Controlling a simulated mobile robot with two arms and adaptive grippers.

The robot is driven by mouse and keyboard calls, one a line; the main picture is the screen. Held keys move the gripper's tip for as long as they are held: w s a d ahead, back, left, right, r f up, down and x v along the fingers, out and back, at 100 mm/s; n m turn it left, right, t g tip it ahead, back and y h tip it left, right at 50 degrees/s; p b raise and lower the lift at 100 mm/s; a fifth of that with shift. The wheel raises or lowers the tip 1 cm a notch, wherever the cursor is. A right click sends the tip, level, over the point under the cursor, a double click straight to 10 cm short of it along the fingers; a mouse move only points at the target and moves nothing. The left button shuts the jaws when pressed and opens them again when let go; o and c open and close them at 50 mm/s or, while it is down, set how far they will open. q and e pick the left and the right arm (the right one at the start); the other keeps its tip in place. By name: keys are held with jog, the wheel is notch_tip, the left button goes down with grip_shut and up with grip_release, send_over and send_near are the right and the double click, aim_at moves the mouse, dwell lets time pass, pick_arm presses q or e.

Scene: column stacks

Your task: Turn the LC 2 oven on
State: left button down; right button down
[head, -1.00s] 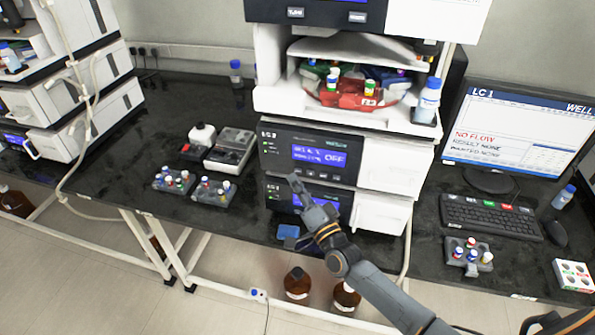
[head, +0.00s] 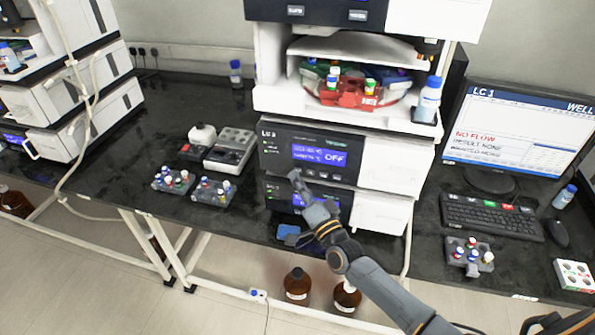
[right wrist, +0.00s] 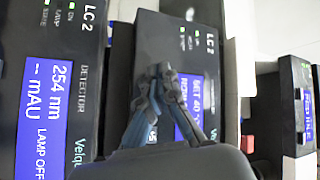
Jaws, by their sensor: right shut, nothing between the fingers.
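The LC 2 oven (head: 274,146) is the upper dark-fronted module in the middle stack. Its blue display (head: 320,154) reads OFF. A row of small buttons (head: 322,175) lies under the display. My right gripper (head: 294,176) is shut and empty, its tip at the lower left of the oven's front, near the left end of the button row. I cannot tell whether it touches. In the right wrist view the fingers (right wrist: 163,75) point at the oven's front (right wrist: 200,75) and hide part of it. My left gripper is not in view.
The LC 2 detector (right wrist: 45,90), showing LAMP OFF, is directly below the oven. A red vial carousel (head: 352,97) sits above it. Vial racks (head: 213,192) stand to the left on the black bench. A monitor (head: 520,125) and keyboard (head: 490,217) are at the right.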

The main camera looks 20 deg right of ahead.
jog(key=shift+w+d+b, duration=0.25)
jog(key=shift+w+b, duration=0.05)
jog(key=shift+w, duration=0.05)
dwell(0.5)
jog(key=shift+s+a, duration=0.1)
dwell(0.3)
jog(key=shift+s+a+p, duration=0.4)
jog(key=shift+s+p, duration=0.05)
jog(key=shift+s, duration=0.2)
jog(key=s+a+p, duration=0.1)
jog(key=s, duration=0.1)
jog(key=s+a+p, duration=0.1)
jog(key=s, duration=0.1)
jog(key=shift+a, duration=0.4)
dwell(0.5)
